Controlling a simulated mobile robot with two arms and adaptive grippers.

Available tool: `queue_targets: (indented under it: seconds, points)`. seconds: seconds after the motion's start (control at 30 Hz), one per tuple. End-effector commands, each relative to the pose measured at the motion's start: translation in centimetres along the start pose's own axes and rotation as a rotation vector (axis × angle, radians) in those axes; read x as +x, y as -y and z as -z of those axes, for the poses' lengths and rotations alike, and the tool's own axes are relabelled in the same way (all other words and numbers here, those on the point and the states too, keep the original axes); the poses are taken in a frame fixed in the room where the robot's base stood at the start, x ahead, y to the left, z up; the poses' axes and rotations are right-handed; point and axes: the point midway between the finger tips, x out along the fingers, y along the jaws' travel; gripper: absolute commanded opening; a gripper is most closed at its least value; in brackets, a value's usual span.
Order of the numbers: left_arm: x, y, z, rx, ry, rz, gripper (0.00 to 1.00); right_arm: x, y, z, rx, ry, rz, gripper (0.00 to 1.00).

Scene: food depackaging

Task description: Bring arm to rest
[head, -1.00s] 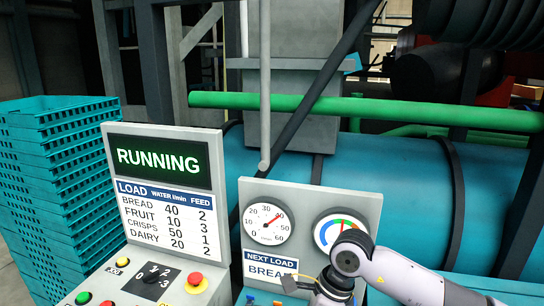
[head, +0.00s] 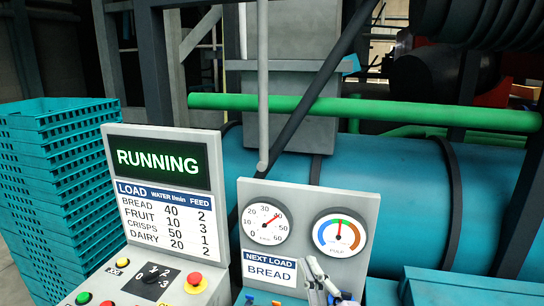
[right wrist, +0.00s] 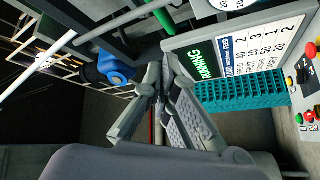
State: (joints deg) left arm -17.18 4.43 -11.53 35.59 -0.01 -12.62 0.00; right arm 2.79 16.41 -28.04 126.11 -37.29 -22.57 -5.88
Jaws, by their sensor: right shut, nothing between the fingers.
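My right gripper (head: 318,278) shows only by its grey fingers at the bottom edge of the head view, in front of the lower right of the gauge panel (head: 368,207). In the right wrist view the fingers of my right gripper (right wrist: 168,65) are together and hold nothing. The rest of my right arm is out of the head view. My left gripper is in neither view.
The control panel (head: 110,160) shows RUNNING and a load table, with a knob (head: 152,281) and buttons below. The gauge panel reads NEXT LOAD BREAD. Stacked teal crates (head: 50,190) stand left.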

Motion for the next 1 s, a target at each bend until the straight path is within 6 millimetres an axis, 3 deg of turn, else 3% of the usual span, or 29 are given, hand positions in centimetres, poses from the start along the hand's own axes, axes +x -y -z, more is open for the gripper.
queue_targets:
  seconds: [0.03,0.1,0.2,0.3,0.5,0.8,1.0]
  points:
    - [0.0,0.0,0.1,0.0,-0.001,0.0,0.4,-1.8,1.0,-3.4,0.097,0.147,0.033,0.0]
    - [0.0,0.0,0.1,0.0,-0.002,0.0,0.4,-4.6,2.5,-7.7,0.219,0.347,0.082,0.0]
    - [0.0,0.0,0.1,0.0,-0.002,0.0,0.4,-9.9,5.4,-12.5,0.372,0.615,0.164,0.0]
    - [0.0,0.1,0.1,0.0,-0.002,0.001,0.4,-15.8,8.2,-15.4,0.5,0.85,0.25,0.0]
    - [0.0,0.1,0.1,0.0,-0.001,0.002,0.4,-25.5,11.9,-16.9,0.662,1.181,0.396,0.0]
    - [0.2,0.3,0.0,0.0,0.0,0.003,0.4,-36.1,14.8,-15.5,0.8,1.509,0.572,0.0]
    - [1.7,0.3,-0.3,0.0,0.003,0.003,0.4,-36.4,20.5,-20.1,0.79,1.517,0.582,0.0]
